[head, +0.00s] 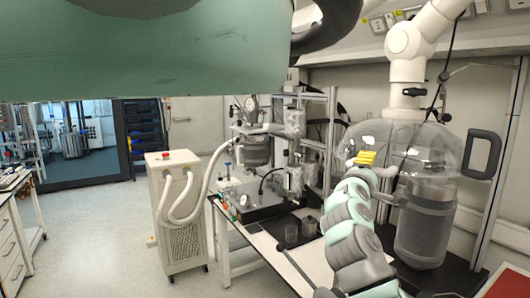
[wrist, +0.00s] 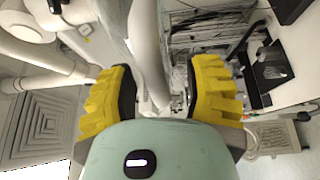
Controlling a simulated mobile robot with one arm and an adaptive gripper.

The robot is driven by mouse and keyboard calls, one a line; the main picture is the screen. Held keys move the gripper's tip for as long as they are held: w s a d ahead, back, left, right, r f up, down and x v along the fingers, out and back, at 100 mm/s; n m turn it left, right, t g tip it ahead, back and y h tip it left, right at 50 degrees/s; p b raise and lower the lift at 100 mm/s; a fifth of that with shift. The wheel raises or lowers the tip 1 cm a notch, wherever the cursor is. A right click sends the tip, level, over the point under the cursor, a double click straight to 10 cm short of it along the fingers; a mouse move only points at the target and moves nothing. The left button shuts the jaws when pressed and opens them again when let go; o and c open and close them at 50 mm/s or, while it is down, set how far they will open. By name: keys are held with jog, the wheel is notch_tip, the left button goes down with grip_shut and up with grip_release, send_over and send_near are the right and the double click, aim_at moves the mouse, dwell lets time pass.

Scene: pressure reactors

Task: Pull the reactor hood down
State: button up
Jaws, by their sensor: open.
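The reactor hood (head: 425,143) is a clear dome at the right in the head view. It hangs from a white jointed extraction arm (head: 406,45) over a glass reactor vessel (head: 425,225). A dark loop handle (head: 482,152) sticks out on the hood's right side. My gripper (head: 366,157) is in front of the hood's left part in the picture; whether it touches the hood cannot be told. In the wrist view my gripper (wrist: 160,88) has its yellow fingers wide apart. A pale curved tube (wrist: 146,50) shows between them, with nothing clearly held.
A white bench (head: 250,240) with a second reactor (head: 257,150) stands left of my arm. A beige wheeled unit (head: 178,215) with hoses is beside it. A metal frame post (head: 500,150) stands right of the handle. The floor (head: 95,240) at left is clear.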

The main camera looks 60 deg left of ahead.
jog(key=v, duration=1)
jog(key=shift+w, duration=0.1)
